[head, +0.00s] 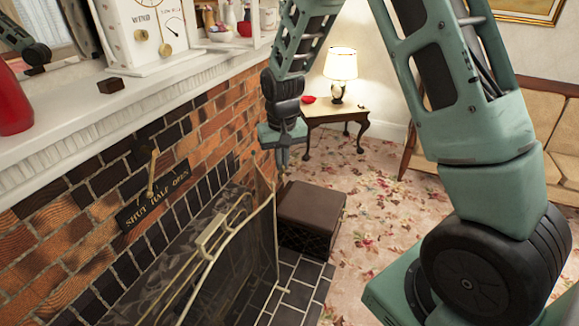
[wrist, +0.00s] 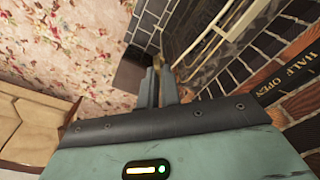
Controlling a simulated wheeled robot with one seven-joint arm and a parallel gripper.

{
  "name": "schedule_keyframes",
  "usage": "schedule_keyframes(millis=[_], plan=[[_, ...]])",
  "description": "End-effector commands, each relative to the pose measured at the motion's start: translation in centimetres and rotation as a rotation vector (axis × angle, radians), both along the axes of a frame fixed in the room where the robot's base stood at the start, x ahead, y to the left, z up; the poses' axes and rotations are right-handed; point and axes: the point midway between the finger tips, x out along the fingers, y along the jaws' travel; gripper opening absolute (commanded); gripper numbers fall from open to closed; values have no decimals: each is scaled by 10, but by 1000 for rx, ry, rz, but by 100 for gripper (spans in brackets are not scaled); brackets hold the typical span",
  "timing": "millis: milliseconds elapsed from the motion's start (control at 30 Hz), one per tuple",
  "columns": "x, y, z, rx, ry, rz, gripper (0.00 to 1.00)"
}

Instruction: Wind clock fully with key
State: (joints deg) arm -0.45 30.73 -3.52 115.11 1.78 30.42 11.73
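The white clock (head: 150,35) stands on the mantel at the upper left of the head view, cut off by the top edge. Its front shows the word WIND, a small gauge with a dark needle and round brass-coloured fittings. My gripper (head: 283,157) points down beyond the fire screen, well to the right of and below the clock. In the wrist view my gripper (wrist: 159,86) has its two fingers close together, with a small brass-coloured piece (wrist: 158,61) at their tips. It looks like the key, but its shape is mostly hidden.
The mantel (head: 180,70) carries a small dark block (head: 111,86), a red vase (head: 13,100) and small jars. Below are a brick fireplace and a brass-framed fire screen (head: 272,215). A dark footstool (head: 312,205) stands near my gripper. Carpet to the right is open.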

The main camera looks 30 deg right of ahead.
Motion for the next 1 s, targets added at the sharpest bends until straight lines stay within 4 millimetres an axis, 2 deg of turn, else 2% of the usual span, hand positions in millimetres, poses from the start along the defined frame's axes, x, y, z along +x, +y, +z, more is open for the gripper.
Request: schedule_keyframes(millis=[33,200,400,700,1000], plan=[[5,-12,8,-8,-34,5,0],[23,-42,30,-43,-178,62,0],[37,-62,60,-76,-370,137,0],[47,-68,103,-96,-654,252,0],[44,-64,146,-78,-918,352,0]])
